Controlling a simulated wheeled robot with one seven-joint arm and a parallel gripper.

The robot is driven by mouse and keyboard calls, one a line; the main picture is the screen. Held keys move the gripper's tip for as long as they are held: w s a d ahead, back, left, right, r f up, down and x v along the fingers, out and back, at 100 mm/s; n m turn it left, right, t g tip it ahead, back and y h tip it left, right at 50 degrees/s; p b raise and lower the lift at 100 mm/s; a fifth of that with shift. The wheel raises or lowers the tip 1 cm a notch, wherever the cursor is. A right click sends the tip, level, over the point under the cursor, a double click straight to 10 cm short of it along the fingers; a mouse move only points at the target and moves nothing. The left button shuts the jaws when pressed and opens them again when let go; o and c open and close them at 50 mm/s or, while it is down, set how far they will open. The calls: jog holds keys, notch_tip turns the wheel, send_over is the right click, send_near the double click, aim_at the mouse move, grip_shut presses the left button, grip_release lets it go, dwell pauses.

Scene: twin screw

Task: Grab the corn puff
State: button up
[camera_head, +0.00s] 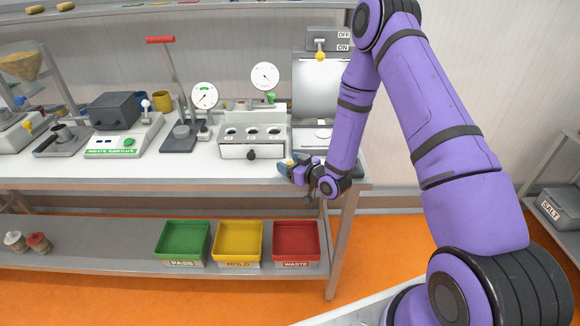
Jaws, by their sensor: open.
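My gripper (290,168) is at the front right part of the bench top, in front of the metal box with three round holes (251,141). It is turned to the left, with its jaws open. A tiny yellowish spot (289,161) shows at the fingertips. It may be a corn puff, but it is too small and too covered by the fingers to be sure. I cannot tell whether the fingers touch it.
The bench (150,176) holds a press with a red handle (160,40), two dials and a dark-lidded device (113,109). A mirror-like panel (316,88) stands behind my wrist. Green (182,224), yellow (238,224) and red (296,224) bins sit on the lower shelf.

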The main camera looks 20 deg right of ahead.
jog(key=shift+w, duration=0.1)
jog(key=c, duration=0.8)
